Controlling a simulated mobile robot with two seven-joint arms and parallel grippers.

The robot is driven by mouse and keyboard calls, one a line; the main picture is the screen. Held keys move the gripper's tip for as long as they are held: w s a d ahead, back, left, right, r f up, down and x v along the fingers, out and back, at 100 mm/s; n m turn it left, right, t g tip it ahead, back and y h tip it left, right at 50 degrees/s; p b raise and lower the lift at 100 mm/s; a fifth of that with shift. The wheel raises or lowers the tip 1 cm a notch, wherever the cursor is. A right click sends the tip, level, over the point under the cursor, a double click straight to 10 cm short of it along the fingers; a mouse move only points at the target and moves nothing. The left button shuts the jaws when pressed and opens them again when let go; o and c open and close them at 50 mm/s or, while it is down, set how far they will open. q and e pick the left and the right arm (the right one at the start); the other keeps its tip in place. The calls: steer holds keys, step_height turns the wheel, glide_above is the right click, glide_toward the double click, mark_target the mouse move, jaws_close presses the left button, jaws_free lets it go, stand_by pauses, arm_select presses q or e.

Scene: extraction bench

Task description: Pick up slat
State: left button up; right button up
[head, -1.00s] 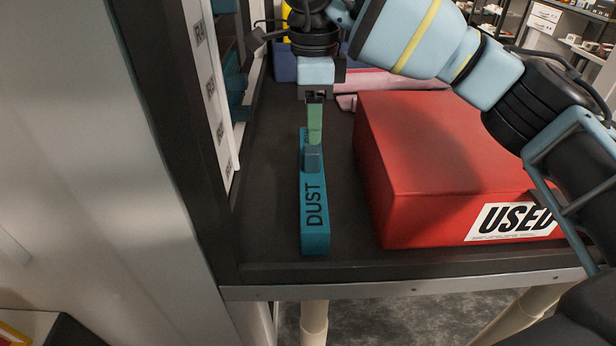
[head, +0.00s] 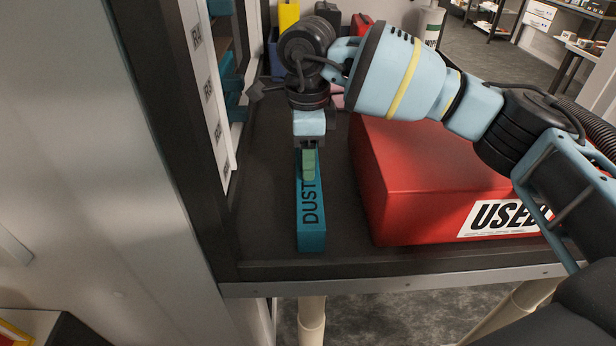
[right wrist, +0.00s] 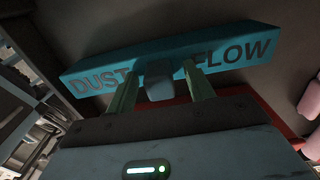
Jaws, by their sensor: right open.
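The slat is a long teal bar (head: 312,230) with dark lettering, lying on the dark bench top in the head view. My right gripper (head: 309,165) is above the slat's middle, pointing down. In the right wrist view its green fingers (right wrist: 160,90) stand open on either side of the grip block, with gaps showing. My left gripper is not in view.
A large red box (head: 430,175) marked "USED" stands close to the right of the slat. A dark frame with a white labelled strip (head: 208,95) rises at the left. The bench's front edge (head: 400,282) is near. Several containers stand at the back.

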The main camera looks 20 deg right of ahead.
jaws_close()
stand_by(0.3)
steer(key=shift+r, duration=0.15)
step_height(320, 180, up, 10)
steer(key=shift+f, duration=0.1)
stand_by(0.4)
